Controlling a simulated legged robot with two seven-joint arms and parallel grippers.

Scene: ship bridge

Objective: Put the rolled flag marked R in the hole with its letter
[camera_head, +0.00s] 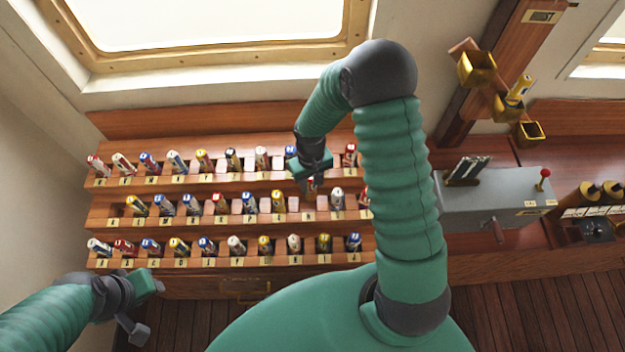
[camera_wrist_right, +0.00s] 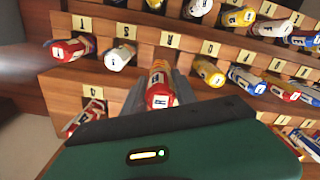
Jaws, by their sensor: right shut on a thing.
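The rolled flag marked R (camera_wrist_right: 160,92) is red and yellow with a white letter cap. My right gripper (camera_wrist_right: 155,98) is shut on it, one finger on each side. In the head view the flag (camera_head: 312,186) shows just below my right gripper (camera_head: 313,173), at the middle row of the rack. Whether the flag's end is inside the hole is hidden.
The wooden stepped rack (camera_head: 100,215) holds several other rolled flags in three rows. Neighbouring flags, such as the S flag (camera_wrist_right: 118,57) and the Q flag (camera_wrist_right: 209,72), stand close on both sides. A grey control box (camera_head: 495,200) with levers stands to the right.

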